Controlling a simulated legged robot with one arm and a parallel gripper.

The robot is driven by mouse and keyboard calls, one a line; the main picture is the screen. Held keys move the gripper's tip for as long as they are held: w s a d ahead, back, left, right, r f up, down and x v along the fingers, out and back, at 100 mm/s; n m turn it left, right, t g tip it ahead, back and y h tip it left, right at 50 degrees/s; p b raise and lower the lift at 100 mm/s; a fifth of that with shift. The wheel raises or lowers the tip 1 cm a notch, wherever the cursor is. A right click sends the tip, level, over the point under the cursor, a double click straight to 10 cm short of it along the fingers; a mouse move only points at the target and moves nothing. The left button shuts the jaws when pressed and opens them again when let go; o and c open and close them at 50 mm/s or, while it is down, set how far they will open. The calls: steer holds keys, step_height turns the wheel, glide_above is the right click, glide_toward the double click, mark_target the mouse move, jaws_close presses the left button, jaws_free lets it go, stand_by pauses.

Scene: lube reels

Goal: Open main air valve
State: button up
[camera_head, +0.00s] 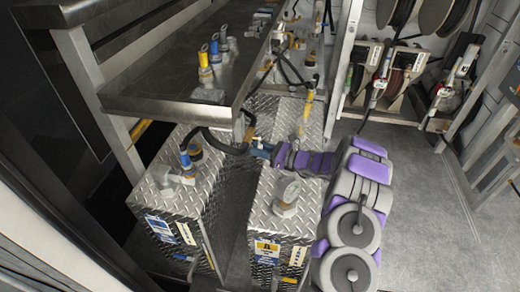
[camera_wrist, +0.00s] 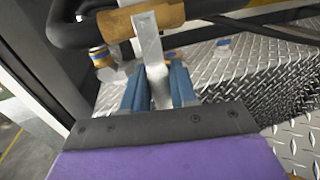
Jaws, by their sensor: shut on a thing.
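The main air valve is a brass body (camera_wrist: 118,22) on a thick black hose in the wrist view. Its flat silver handle (camera_wrist: 149,45) hangs down from it. My gripper (camera_wrist: 156,88) has its two blue fingers on either side of the handle, shut on it. In the head view my gripper (camera_head: 262,149) reaches left to the valve, just below the metal shelf's corner. The small brass valve (camera_head: 250,131) is partly visible there; its handle is hard to make out.
Diamond-plate tanks (camera_head: 285,225) stand below my arm, with fittings on top. A steel shelf (camera_head: 180,108) overhangs at the left. A black hose (camera_head: 222,148) runs from the valve. Hose reels (camera_head: 395,75) stand at the back. The right floor (camera_head: 440,220) is clear.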

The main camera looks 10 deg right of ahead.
jaws_close()
